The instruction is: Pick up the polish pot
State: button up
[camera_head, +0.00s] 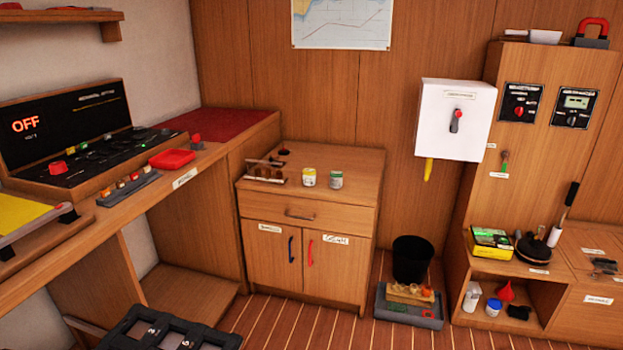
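Two small pots stand upright side by side on top of the wooden cabinet (350,165). The left pot (309,178) has a white lid and a yellow and white label. The right pot (336,180) has a pale lid and a green and white label. A small white and blue pot (493,307) stands in the low shelf opening at the right. The labels are too small to read, so I cannot tell which is the polish pot. My gripper is not in view.
A wooden rack (265,172) stands left of the two pots. A black bin (411,259) and a grey tray (408,318) with small items are on the floor right of the cabinet. A white box (453,140) hangs on the wall. The cabinet top's front is clear.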

aim_at(309, 173)
jog(key=i+l, duration=0.7)
jog(key=i+l+u, duration=0.1)
jog(key=i+l, duration=0.65)
jog(key=l, duration=0.15)
jog(key=i+l, duration=0.3)
jog(key=i, duration=0.15)
jog(key=i+l, duration=0.25)
jog(key=i, duration=0.2)
jog(key=i+l+u, duration=0.1)
jog(key=i+l, duration=0.2)
jog(key=i, duration=0.15)
